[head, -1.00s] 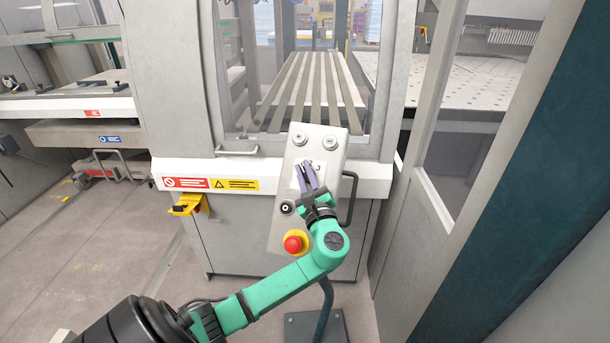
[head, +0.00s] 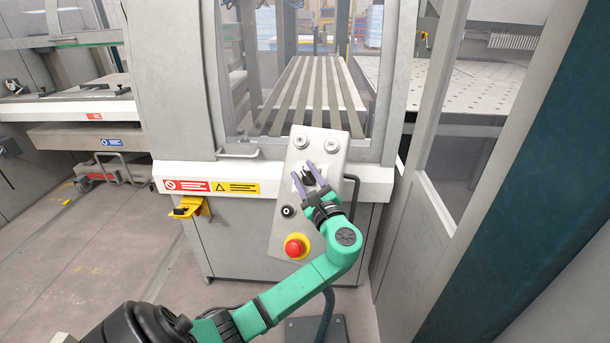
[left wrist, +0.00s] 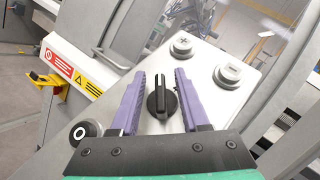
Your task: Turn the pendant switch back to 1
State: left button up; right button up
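The pendant (head: 329,151) is a light grey panel on a stand in front of the machine. Its black rotary switch (left wrist: 161,98) sits between my left gripper's two purple fingers in the left wrist view; the knob also shows in the head view (head: 308,178). My left gripper (head: 308,170) is open, with a visible gap on each side of the knob. The knob's ridge points roughly up the left wrist picture. The numbers around the switch cannot be read now. My right gripper is not in view.
Above the switch are plus and minus buttons (head: 302,142). Below it are a black round button (head: 288,211) and a red emergency stop (head: 294,248) on yellow. A dark handle (head: 353,190) stands out on the panel's right side. The machine front (head: 240,235) is close behind.

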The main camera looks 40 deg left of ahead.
pick_arm(q)
jog(key=shift+d+f, duration=0.1)
jog(key=b+v, duration=0.4)
jog(key=v, duration=1)
jog(key=shift+s, duration=0.2)
jog(key=shift+d, duration=0.1)
